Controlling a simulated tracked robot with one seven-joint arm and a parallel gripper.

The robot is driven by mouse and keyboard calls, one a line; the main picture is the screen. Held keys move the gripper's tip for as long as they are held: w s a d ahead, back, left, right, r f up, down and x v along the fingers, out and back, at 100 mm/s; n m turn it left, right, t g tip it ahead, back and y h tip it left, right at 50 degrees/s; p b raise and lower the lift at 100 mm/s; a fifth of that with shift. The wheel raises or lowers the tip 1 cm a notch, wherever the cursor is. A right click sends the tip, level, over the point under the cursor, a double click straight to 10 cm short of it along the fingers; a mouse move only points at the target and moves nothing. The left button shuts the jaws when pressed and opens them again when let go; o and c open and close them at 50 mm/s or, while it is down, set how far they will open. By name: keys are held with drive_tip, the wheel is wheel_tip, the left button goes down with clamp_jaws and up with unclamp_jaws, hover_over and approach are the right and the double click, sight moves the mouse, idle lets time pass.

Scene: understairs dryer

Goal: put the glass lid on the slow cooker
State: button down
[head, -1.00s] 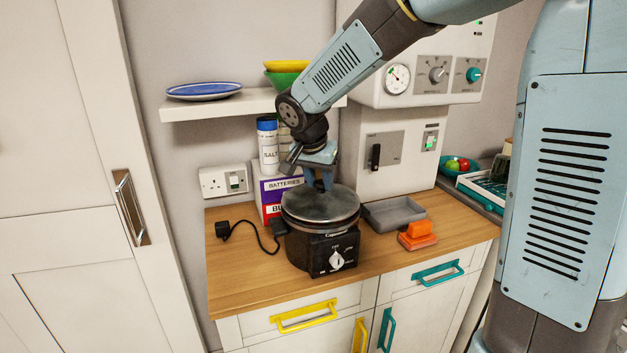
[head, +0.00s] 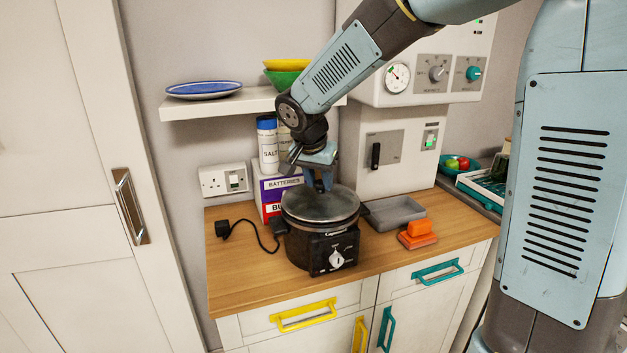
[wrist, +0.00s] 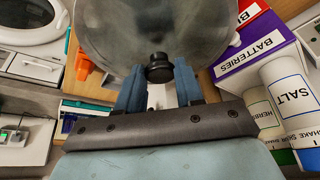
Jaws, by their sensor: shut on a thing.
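The glass lid (head: 312,208) is a round, grey, see-through disc lying level at the top of the black slow cooker (head: 308,252). It lines up with the cooker's rim; I cannot tell whether a small gap is left. My gripper (head: 321,184) points down from above and is shut on the lid's knob. In the wrist view the dark knob (wrist: 158,68) sits between the blue fingers of my gripper (wrist: 159,88), with the glass lid (wrist: 125,30) beyond. The cooker's front has a white dial.
The batteries box (head: 281,185) and salt tub (head: 267,150) stand close behind the cooker. A grey tray (head: 393,213) and an orange block-like item (head: 420,229) are to its right. A black cable with plug (head: 223,229) lies left. A shelf (head: 215,108) hangs above.

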drive_tip(key=c, duration=0.6)
unclamp_jaws()
drive_tip(key=shift+c, duration=0.2)
drive_tip(key=shift+o, duration=0.2)
drive_tip(key=o, duration=0.4)
drive_tip(key=shift+o, duration=0.2)
drive_tip(key=shift+w, duration=0.1)
drive_tip(key=shift+w+r, duration=0.1)
drive_tip(key=shift+r, duration=3.45)
drive_tip(key=shift+c, duration=0.3)
